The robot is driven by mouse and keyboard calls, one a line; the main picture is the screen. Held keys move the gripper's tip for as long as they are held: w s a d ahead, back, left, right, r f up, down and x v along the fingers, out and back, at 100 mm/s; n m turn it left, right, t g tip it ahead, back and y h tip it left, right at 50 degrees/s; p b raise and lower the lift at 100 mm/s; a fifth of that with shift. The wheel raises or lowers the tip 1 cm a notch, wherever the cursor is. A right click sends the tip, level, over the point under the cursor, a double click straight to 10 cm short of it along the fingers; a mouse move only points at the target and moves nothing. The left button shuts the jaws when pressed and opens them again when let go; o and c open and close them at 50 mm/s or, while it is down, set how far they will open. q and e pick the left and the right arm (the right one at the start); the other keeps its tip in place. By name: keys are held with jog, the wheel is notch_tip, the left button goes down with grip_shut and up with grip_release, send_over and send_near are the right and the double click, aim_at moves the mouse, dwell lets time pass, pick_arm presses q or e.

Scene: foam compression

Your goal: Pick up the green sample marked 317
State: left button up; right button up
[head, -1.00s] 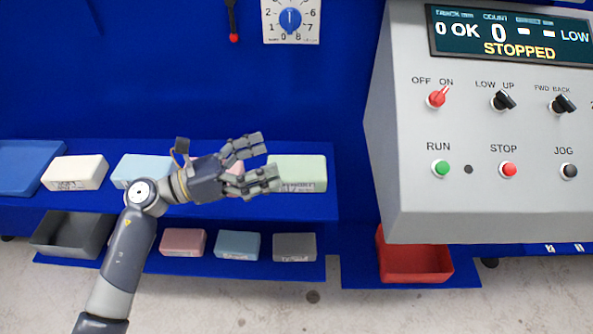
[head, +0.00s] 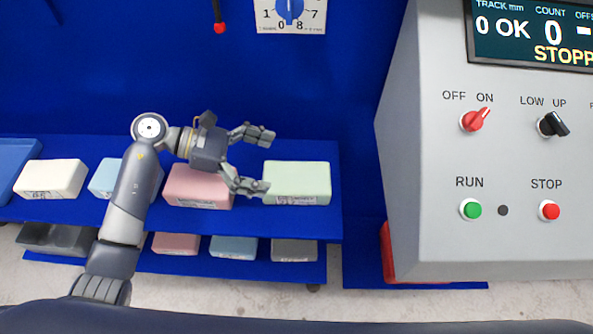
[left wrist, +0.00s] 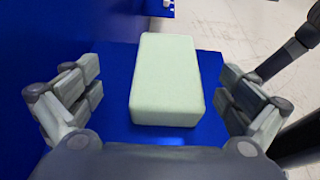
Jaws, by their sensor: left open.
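The green sample (head: 297,180) is a pale green block at the right end of the upper blue shelf. A label shows on its front face, too small to read. My left gripper (head: 262,162) is open just left of the block in the head view, its fingers pointing right towards it. In the left wrist view the green block (left wrist: 167,80) lies ahead between the two spread fingers, apart from both. The gripper (left wrist: 158,100) is empty. My right gripper is not in view.
A pink block (head: 199,187) sits left of the green one, then a light blue block (head: 104,178) and a cream block (head: 50,179). Several blocks lie on the lower shelf, including a grey one (head: 294,250). The grey control panel (head: 420,150) stands to the right, above a red bin (head: 388,255).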

aim_at(298, 177)
pick_arm(q)
jog(key=x, duration=0.3)
jog(key=shift+s+d+r+p, duration=0.15)
jog(key=shift+s+r+p, duration=0.05)
jog(key=shift+s+p, duration=0.1)
jog(key=shift+d+f, duration=0.1)
jog(key=shift+d, duration=0.1)
jog(key=x, duration=0.1)
jog(key=p+x, duration=0.2)
jog(key=x, duration=0.1)
jog(key=shift+s+f, duration=0.2)
jog(key=shift+s, duration=0.1)
jog(key=shift+d+f, duration=0.15)
jog(key=shift+d, duration=0.15)
jog(key=shift+w+f, duration=0.1)
jog(key=shift+c, duration=0.5)
jog(key=c, duration=0.9)
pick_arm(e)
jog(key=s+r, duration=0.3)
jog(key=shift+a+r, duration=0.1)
